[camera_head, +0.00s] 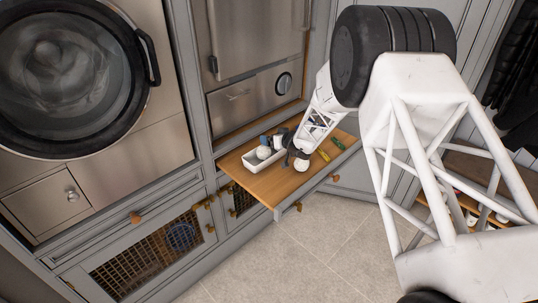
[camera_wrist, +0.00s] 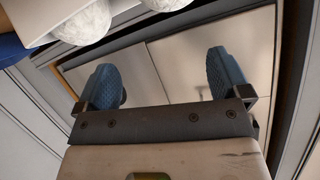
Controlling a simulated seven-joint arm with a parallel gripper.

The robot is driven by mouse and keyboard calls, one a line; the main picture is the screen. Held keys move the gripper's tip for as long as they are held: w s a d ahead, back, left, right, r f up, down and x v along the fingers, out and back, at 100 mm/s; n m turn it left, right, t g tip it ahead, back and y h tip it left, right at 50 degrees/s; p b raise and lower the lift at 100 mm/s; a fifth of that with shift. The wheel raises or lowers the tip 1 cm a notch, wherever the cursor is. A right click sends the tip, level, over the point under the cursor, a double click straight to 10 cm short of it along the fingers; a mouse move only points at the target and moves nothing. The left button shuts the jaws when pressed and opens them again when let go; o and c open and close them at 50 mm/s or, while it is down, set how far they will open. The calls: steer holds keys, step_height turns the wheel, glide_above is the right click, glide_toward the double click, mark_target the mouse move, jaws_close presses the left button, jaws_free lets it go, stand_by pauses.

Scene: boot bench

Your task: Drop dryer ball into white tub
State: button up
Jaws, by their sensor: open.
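The white tub (camera_head: 251,165) stands on a pulled-out wooden shelf, with a pale ball (camera_head: 264,153) and darker items in or behind it. A white dryer ball (camera_head: 301,166) shows to the right of the tub, close below my gripper (camera_head: 291,153). In the wrist view two white, rough-surfaced balls (camera_wrist: 82,22) are cut by the top edge, beside a white wall, likely the tub's (camera_wrist: 25,18). My gripper (camera_wrist: 164,78) shows there with its two blue-padded fingers wide apart and nothing between them. Which ball lies inside the tub cannot be told in that view.
The wooden shelf (camera_head: 268,185) juts out over the tiled floor (camera_head: 310,250). A green item (camera_head: 324,155) and a yellow-orange item (camera_head: 338,143) lie at its right end. A steel oven front (camera_head: 250,100) rises behind, and a round-doored machine (camera_head: 70,75) stands left.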

steer(key=v, duration=0.7)
steer(key=shift+s+d, duration=0.2)
steer(key=shift+r, duration=0.15)
stand_by(0.9)
steer(key=s+r+g, duration=0.6)
steer(key=s+r, duration=1.4)
steer(key=s, duration=0.1)
steer(key=s+d+r+m+h, duration=0.2)
steer(key=s+d+h, duration=0.1)
steer(key=s, duration=0.8)
steer(key=s+d+r+m+g+h, duration=0.1)
steer(key=s+d, duration=0.4)
steer(key=s, duration=0.6)
steer(key=s+d+r+m+h, duration=0.3)
steer(key=s+d+h, duration=0.2)
steer(key=s, duration=0.6)
steer(key=shift+s+r+g, duration=0.15)
steer(key=shift+r+g, duration=0.05)
steer(key=shift+g, duration=0.2)
